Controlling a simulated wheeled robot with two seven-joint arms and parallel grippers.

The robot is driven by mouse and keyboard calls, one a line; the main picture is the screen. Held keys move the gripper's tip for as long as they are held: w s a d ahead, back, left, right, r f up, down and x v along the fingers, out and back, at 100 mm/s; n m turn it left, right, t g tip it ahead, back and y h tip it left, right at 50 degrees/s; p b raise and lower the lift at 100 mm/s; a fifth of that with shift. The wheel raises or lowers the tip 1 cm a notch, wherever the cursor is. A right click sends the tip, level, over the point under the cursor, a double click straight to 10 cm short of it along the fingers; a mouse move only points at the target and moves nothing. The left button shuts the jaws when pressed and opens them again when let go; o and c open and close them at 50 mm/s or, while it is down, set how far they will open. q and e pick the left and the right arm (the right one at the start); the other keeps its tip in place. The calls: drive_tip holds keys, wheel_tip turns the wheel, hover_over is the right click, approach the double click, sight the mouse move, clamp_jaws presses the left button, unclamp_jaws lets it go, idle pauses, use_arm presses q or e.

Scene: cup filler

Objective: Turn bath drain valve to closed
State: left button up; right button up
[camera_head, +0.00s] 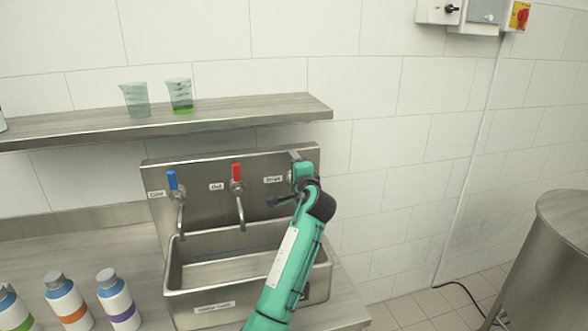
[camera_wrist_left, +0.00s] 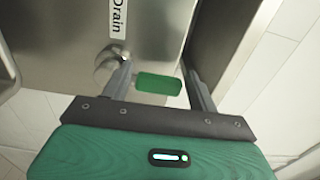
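The drain valve shows in the left wrist view as a silver stem (camera_wrist_left: 107,62) with a green handle (camera_wrist_left: 158,84) below the "Drain" label (camera_wrist_left: 118,18). My left gripper (camera_wrist_left: 158,70) is open, with one finger on each side of the green handle. Small gaps show beside the handle; I cannot tell whether the left finger touches the stem. In the head view my left gripper (camera_head: 294,158) is at the right end of the sink's back panel, just right of the drain label (camera_head: 273,180), and hides the valve. My right gripper is not in view.
A blue cold tap (camera_head: 173,180) and a red hot tap (camera_head: 237,172) stand left of my arm above the steel sink (camera_head: 215,272). A shelf (camera_head: 230,112) with two beakers is above. Several bottles stand at lower left. A steel drum (camera_head: 555,270) is at right.

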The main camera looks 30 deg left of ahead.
use_arm(q)
drive_tip(key=b+v, duration=0.3)
drive_tip(key=v, duration=1)
drive_tip(key=shift+s+d+b, duration=0.25)
drive_tip(key=shift+s+b, duration=0.05)
drive_tip(key=shift+b, duration=0.05)
